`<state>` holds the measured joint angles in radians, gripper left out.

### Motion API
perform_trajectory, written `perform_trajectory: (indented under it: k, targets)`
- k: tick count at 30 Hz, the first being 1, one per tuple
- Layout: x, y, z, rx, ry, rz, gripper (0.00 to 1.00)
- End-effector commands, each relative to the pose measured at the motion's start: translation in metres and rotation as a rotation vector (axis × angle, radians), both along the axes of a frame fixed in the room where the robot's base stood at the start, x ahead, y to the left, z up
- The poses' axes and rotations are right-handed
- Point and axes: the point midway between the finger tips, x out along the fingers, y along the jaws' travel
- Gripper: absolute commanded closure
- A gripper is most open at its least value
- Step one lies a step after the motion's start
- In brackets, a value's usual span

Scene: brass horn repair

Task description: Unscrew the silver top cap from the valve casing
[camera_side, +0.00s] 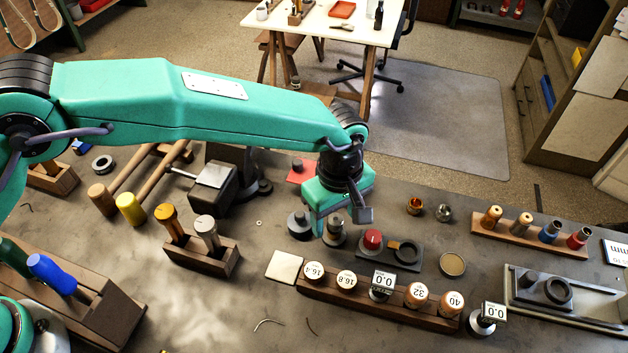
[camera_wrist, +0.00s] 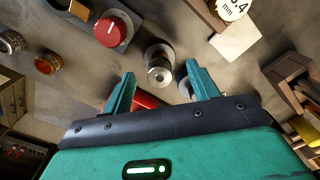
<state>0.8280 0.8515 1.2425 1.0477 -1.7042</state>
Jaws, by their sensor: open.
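The valve casing (camera_side: 335,236) stands upright on the bench below my gripper (camera_side: 340,224). In the wrist view, the silver top cap (camera_wrist: 159,74) shows as a small round metal piece on the casing (camera_wrist: 158,54). My gripper (camera_wrist: 161,73) is open and empty, its two teal fingers spread to left and right of the cap in that view. The side view shows the fingers above and around the casing's top, partly hiding it. I cannot tell whether either finger touches the cap. The fingers look apart from it in the wrist view.
A dark block with a red knob (camera_side: 372,239) stands just right of the casing. A dark round weight (camera_side: 299,224) is close on its left. A rack of numbered plugs (camera_side: 381,301) and a pale square plate (camera_side: 285,267) lie in front. A red pad (camera_side: 301,172) lies behind.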

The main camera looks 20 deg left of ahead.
Motion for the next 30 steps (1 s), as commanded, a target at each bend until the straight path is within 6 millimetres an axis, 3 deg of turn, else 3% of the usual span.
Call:
perform_trajectory:
  k: [8,21,30]
  targets:
    - [0.0,0.0,0.0,0.0,0.0,-0.042,0.4]
    - [0.0,0.0,0.0,0.0,0.0,-0.332,0.4]
    - [0.0,0.0,0.0,0.0,0.0,-0.366,0.4]
